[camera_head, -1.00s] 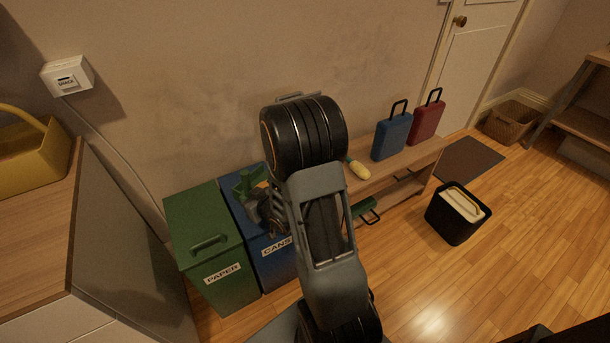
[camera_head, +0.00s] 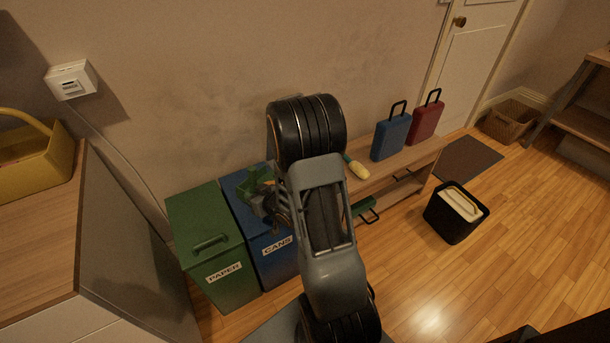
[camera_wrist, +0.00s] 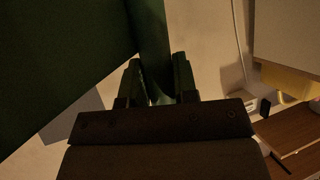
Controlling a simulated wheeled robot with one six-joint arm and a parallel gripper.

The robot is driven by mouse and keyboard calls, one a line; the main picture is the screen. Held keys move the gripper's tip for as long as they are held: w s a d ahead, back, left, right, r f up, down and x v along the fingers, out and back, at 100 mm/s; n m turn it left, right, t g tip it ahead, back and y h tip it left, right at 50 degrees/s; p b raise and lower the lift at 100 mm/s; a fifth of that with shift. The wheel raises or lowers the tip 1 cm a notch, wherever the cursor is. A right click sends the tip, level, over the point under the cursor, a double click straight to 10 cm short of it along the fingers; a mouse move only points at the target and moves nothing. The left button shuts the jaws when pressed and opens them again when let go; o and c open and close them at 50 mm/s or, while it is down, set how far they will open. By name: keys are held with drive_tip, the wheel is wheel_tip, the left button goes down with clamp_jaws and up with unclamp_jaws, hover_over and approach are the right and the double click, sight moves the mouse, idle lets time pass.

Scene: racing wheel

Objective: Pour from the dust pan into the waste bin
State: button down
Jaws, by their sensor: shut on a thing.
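The green dust pan (camera_head: 257,181) is above the blue bin, left of my arm, and partly hidden by it. In the wrist view the dust pan (camera_wrist: 60,60) fills the upper left as a large dark green face, with its handle running down between the fingers. My gripper (camera_wrist: 157,92) is shut on that handle. In the head view my gripper (camera_head: 270,203) is partly hidden by my arm. I cannot see whether the pan holds anything. A black bin (camera_head: 446,222) with a pale inside, seemingly the waste bin, stands on the floor at the right, well apart from the pan.
A green PAPER bin (camera_head: 207,236) and a blue CANS bin (camera_head: 270,262) stand against the wall. A wooden bench (camera_head: 412,162) bears blue and red cases and a yellow-handled brush (camera_head: 358,170). A counter (camera_head: 40,240) stands at left. Floor around the black bin is clear.

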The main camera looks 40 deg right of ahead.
drive_tip(key=shift+w+d+r+m+p, duration=0.2)
drive_tip(key=shift+d+m+p, duration=0.1)
drive_tip(key=shift+d+p, duration=0.5)
drive_tip(key=shift+w+d+r+m+y+p, duration=0.2)
drive_tip(key=shift+d+p, duration=0.2)
drive_tip(key=shift+p, duration=0.2)
drive_tip(key=shift+w+d+r+m+y+p, duration=0.1)
drive_tip(key=shift+d+r+y+p, duration=0.1)
drive_tip(key=shift+d+p, duration=0.3)
drive_tip(key=shift+w+d+r+p, duration=0.1)
drive_tip(key=shift+d+r+p, duration=0.05)
drive_tip(key=shift+p, duration=0.25)
drive_tip(key=shift+d+g, duration=0.1)
drive_tip(key=shift+g, duration=0.2)
